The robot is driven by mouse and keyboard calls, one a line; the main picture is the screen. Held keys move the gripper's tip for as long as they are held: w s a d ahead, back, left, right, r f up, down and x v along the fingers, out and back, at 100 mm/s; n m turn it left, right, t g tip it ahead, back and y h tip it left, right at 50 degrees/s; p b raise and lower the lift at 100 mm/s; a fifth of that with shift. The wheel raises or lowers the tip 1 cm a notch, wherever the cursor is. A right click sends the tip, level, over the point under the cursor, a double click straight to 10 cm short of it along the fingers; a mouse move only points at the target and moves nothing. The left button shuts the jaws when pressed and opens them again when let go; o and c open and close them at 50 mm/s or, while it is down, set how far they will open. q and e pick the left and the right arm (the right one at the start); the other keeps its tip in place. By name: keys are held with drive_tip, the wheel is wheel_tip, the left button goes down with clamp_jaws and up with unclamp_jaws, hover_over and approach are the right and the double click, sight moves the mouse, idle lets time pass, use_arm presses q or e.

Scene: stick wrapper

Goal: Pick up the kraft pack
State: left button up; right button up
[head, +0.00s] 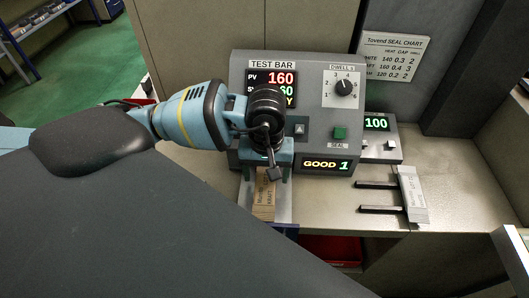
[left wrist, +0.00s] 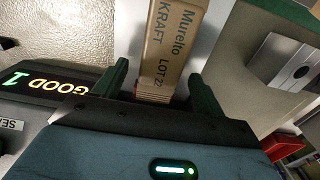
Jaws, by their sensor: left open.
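The kraft pack (head: 264,199) is a brown pack with dark print, lying on a pale plate (head: 284,206) in front of the test bar machine. In the left wrist view the kraft pack (left wrist: 174,38) reads "Murello KRAFT LOT" and its near end lies between my fingers. My left gripper (head: 270,174) is over the far part of the pack, close to the machine front. In the left wrist view my left gripper (left wrist: 160,84) is open, one green finger on each side of the pack, with gaps visible. The gripper hides part of the pack.
The grey test bar machine (head: 310,113) stands just behind, with lit displays reading 160 and GOOD 1. A smaller unit (head: 381,146) shows 100. A white pack (head: 412,195) lies by two black bars at right. A red bin (head: 330,250) is below the bench edge.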

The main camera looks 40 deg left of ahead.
sight(266, 177)
use_arm(q)
drive_tip(key=c, duration=1.1)
use_arm(e)
drive_tip(key=shift+s+f, duration=0.1)
use_arm(q)
drive_tip(key=shift+s+d+r, duration=0.1)
drive_tip(key=shift+s+r, duration=0.05)
drive_tip(key=shift+r, duration=0.15)
wheel_tip(266, 177, up, 6)
drive_tip(key=shift+r+b, duration=0.25)
drive_tip(key=shift+b, duration=0.15)
drive_tip(key=shift+s+d+p, duration=0.6)
drive_tip(key=shift+s+d, duration=1.1)
drive_tip(key=shift+s, duration=1.1)
drive_tip(key=shift+s+d+p, duration=0.6)
drive_tip(key=shift+s+d, duration=1.15)
drive_tip(key=shift+s, duration=1.05)
drive_tip(key=shift+s+d+p, duration=0.6)
drive_tip(key=shift+s+d, duration=1.1)
drive_tip(key=shift+s, duration=1.1)
use_arm(e)
drive_tip(key=shift+t, duration=0.5)
drive_tip(key=shift+w+d+r, duration=0.25)
drive_tip(key=shift+w+r, duration=0.6)
drive_tip(key=shift+r, duration=0.1)
drive_tip(key=shift+w+d+r, duration=0.2)
drive_tip(key=shift+w+r, duration=0.6)
drive_tip(key=shift+r, duration=0.1)
